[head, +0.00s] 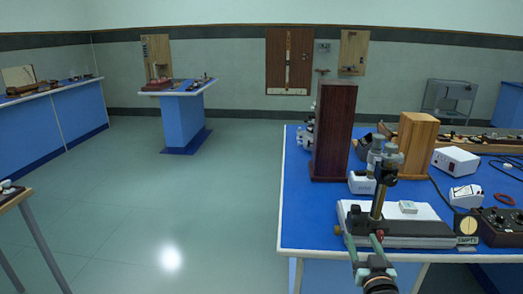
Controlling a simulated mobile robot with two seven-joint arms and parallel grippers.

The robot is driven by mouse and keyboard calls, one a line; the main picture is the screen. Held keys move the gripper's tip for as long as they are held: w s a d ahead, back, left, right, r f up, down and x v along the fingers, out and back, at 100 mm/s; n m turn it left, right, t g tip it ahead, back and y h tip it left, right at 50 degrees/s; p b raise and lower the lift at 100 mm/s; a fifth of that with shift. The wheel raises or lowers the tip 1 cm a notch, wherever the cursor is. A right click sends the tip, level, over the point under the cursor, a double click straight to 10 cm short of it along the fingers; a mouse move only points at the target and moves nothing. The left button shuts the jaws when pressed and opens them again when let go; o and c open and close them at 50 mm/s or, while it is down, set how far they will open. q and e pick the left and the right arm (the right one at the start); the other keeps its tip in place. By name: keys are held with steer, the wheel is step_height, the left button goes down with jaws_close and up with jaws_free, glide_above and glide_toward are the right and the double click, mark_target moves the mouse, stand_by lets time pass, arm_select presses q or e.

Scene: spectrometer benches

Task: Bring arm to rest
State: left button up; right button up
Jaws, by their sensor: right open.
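My right gripper (362,240) comes in from the bottom of the head view, at the front edge of the blue bench (300,222). Its two slim greenish fingers are apart. I see nothing clearly held between them. The dark wrist shows below them. Just beyond the fingertips is a white instrument base (432,228) with an upright metal column (379,200). I cannot tell whether the fingers touch the base. My left gripper is not in the view.
A tall dark wooden block (333,130) and a lighter wooden block (415,145) stand on the bench. White boxes (456,160) and a dark control box (498,225) crowd its right side. Open floor (200,200) lies left. Another blue bench (182,115) stands farther back.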

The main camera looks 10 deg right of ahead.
steer(key=s+a+f+n+g+y+p, duration=0.1)
steer(key=s+a+f+g+y+p, duration=0.1)
steer(key=s+a+f, duration=0.3)
steer(key=s+a+f+n+g+y+p, duration=0.1)
steer(key=s+a+f, duration=0.4)
steer(key=s, duration=0.9)
steer(key=s+a+f+n+g+y+p, duration=0.2)
steer(key=s+a+f+g, duration=0.3)
steer(key=s+f, duration=0.3)
steer(key=shift+s+f+y+p, duration=0.4)
steer(key=shift+s+p, duration=0.15)
steer(key=shift+s, duration=0.45)
steer(key=shift+c, duration=0.2)
